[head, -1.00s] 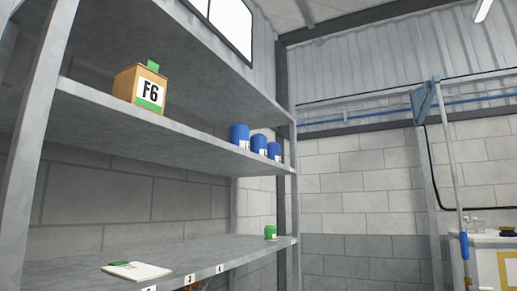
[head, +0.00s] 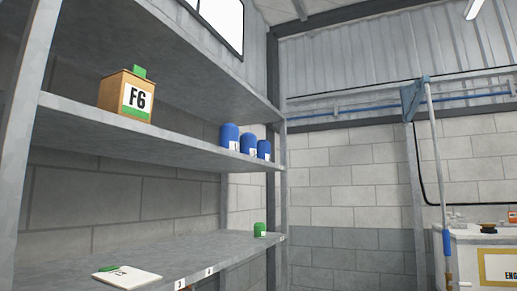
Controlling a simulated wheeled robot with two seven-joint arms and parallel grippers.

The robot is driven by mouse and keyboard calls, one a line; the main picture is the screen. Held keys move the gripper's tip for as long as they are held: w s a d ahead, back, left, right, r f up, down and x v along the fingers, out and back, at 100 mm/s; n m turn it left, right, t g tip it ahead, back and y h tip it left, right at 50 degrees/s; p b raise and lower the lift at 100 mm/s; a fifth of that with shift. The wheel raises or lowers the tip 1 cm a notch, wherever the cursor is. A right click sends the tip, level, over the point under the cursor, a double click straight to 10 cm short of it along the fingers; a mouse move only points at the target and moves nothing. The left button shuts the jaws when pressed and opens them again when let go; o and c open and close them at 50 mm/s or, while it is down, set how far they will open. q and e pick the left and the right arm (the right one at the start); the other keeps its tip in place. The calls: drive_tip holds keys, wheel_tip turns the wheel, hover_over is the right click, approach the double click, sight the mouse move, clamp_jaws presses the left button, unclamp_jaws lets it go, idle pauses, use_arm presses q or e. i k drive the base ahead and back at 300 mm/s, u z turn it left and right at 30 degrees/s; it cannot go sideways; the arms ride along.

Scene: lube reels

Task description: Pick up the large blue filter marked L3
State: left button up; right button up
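Three blue filters stand upright in a row on the middle shelf, near its right end. The left one (head: 230,136) looks the largest. The middle blue filter (head: 249,144) and the right blue filter (head: 264,150) stand beside it. Each has a white label, too small here to read, so I cannot tell which is marked L3. Neither of my grippers is in view.
A tan F6 box (head: 114,92) stands on the middle shelf (head: 75,118). A green filter (head: 259,229) and a white pad (head: 140,277) are on the lower shelf (head: 190,252). A shelf post and a white cabinet (head: 468,250) stand to the right.

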sight(247, 141)
drive_tip(key=z, duration=0.4)
drive_tip(key=k, duration=0.5)
drive_tip(key=z, duration=0.85)
drive_tip(key=i, duration=1.8)
drive_tip(key=u, duration=1)
drive_tip(key=i, duration=1.15)
drive_tip(key=u, duration=1.3)
